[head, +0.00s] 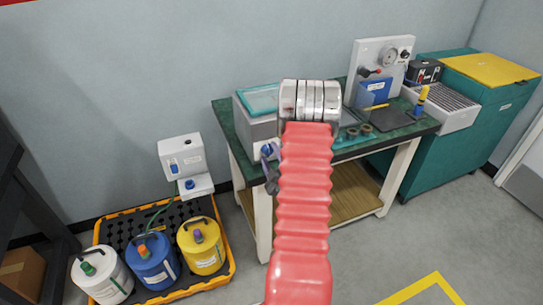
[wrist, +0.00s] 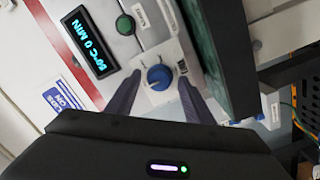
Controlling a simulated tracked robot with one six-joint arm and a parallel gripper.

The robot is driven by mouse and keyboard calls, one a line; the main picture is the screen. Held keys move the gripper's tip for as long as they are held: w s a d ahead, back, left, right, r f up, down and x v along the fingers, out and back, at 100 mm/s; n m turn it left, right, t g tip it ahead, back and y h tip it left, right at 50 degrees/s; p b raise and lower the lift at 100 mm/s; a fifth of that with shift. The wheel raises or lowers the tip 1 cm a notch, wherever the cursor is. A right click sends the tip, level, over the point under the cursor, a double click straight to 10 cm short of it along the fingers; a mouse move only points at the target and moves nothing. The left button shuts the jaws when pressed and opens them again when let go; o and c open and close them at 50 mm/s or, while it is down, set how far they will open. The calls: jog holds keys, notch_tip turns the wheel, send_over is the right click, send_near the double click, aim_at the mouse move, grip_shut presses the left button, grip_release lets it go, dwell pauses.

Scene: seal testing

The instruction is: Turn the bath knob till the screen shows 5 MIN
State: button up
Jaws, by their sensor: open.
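The bath (head: 259,127) is a grey-white box with a teal lid at the left end of the green-topped bench in the head view. Its front carries a blue knob (wrist: 159,77) with a white pointer mark, on a pale square plate in the wrist view. The dark screen (wrist: 90,43) reads 50°C 0 MIN in cyan. My gripper (wrist: 160,80) is open, with one dark finger on each side of the knob. Gaps show between the fingers and the knob. In the head view my red arm sleeve covers part of the bath front.
A blue label (wrist: 62,108) is on the panel. The bench (head: 405,132) holds a gauge panel (head: 379,62) farther right. White, blue and yellow drums stand on a spill tray (head: 182,288) at lower left.

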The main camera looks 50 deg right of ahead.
jog(key=shift+c, duration=0.3)
jog(key=c, duration=0.9)
jog(key=shift+d, duration=0.25)
jog(key=shift+c, duration=0.5)
jog(key=shift+a, duration=0.25)
